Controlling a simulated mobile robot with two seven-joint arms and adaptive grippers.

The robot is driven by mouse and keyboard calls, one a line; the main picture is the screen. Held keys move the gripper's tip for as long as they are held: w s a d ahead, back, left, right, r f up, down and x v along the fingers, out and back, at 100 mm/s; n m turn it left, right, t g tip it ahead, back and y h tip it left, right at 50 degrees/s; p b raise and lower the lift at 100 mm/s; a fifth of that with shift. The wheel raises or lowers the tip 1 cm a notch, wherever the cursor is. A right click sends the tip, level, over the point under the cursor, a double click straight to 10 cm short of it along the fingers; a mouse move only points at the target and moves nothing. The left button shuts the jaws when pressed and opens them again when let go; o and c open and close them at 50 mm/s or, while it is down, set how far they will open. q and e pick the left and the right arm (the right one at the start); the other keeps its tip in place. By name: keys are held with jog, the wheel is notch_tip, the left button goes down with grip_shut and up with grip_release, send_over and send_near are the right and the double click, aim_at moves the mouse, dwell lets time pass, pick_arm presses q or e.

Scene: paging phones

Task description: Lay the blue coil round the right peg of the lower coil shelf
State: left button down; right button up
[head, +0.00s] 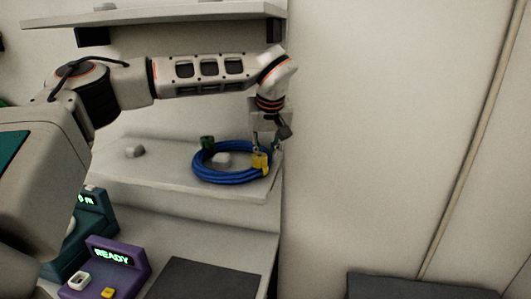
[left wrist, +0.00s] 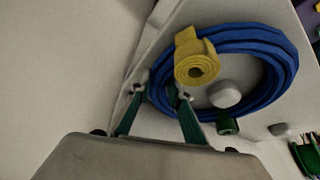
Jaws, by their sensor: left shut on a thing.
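The blue coil (head: 230,180) is a ring with a yellow clip (head: 260,162) and a green clip (head: 207,143), over the right end of the lower coil shelf (head: 150,178). The right peg (head: 222,159), a pale knob, shows inside the ring; in the left wrist view the coil (left wrist: 283,60) also surrounds this peg (left wrist: 225,94). The left peg (head: 135,152) is bare. My left gripper (head: 265,143) points down at the coil's right side and is shut on its rim, beside the yellow clip (left wrist: 195,62). I cannot tell whether the whole coil touches the shelf. My right gripper is not in view.
An upper shelf (head: 150,16) is above my left arm. Below stand a purple device (head: 105,268) reading READY and a teal device (head: 85,235). A dark mat (head: 205,280) lies on the lower surface. Open space lies right of the shelf, before the wall.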

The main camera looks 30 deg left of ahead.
pick_arm(q)
jog(key=c, duration=1.8)
grip_release()
jog(key=shift+c, duration=0.2)
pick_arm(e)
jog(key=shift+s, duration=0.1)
pick_arm(q)
jog(key=v, duration=0.5)
jog(key=shift+s+d+r+b, duration=0.2)
jog(key=shift+s+d+b, duration=0.1)
jog(key=shift+s+b, duration=0.05)
jog(key=s+d+b, duration=0.2)
jog(key=s+d, duration=0.4)
jog(key=s, duration=0.3)
jog(key=shift+d+f, duration=0.25)
jog(key=shift+f, duration=0.05)
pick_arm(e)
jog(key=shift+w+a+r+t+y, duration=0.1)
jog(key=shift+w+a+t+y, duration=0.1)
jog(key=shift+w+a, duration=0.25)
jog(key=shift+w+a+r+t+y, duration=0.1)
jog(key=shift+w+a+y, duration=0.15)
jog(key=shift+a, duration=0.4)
pick_arm(q)
jog(key=shift+s+r, duration=0.15)
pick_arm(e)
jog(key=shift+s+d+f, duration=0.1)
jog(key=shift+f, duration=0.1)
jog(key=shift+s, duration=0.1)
